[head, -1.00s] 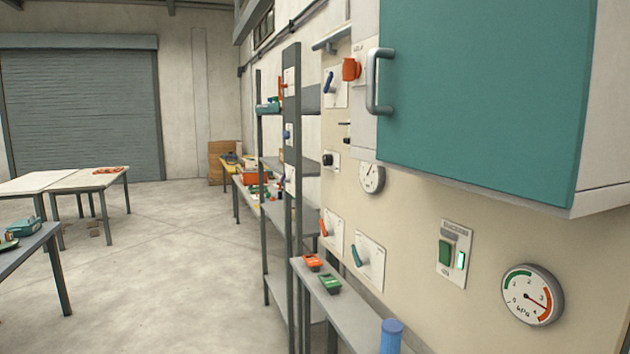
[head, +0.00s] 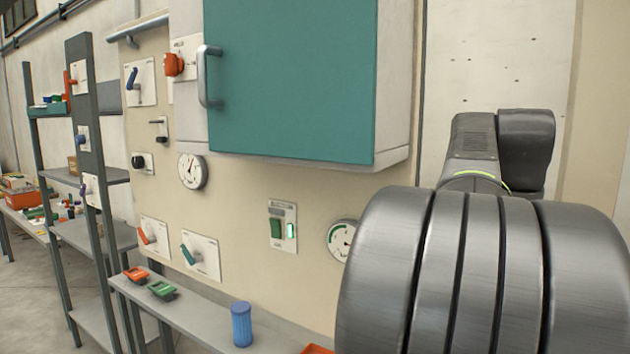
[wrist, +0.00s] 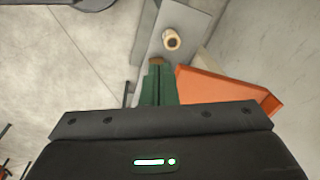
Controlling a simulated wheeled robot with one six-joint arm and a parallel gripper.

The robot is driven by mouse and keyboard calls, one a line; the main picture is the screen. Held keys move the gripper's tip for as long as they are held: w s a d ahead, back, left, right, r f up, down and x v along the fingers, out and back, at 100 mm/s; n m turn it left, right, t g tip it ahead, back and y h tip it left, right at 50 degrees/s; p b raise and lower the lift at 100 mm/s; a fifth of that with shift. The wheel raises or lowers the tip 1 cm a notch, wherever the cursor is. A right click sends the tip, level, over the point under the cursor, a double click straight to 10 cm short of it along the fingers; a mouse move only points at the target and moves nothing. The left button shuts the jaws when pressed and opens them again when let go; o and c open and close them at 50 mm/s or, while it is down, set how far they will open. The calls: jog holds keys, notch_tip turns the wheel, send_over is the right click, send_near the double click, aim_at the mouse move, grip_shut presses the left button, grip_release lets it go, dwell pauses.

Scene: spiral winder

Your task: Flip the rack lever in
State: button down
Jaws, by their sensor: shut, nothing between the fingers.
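The grey rack (head: 80,65) stands at the left of the head view.
A beige wall panel holds other levers, knobs, gauges and a teal cabinet (head: 290,80) that juts out. An orange object (wrist: 225,95) lies close beside my fingers in the wrist view.

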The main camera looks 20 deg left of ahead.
jog(key=w+a+f+y+b, duration=0.2)
jog(key=a+f+y, duration=0.65)
jog(key=a, duration=0.65)
jog(key=w+a+f+m+t+y+b, duration=0.1)
jog(key=a+m+t+y, duration=0.2)
jog(key=a, duration=0.4)
jog(key=a+f+m+t+y+b, duration=0.1)
jog(key=a+m+t+y+b, duration=0.1)
jog(key=a+y, duration=0.3)
jog(key=a+m, duration=0.1)
jog(key=a, duration=0.2)
jog(key=shift+w+a+m+t, duration=0.25)
jog(key=shift+w+m+t, duration=0.05)
jog(key=shift+w+t, duration=0.1)
jog(key=shift+y, duration=0.25)
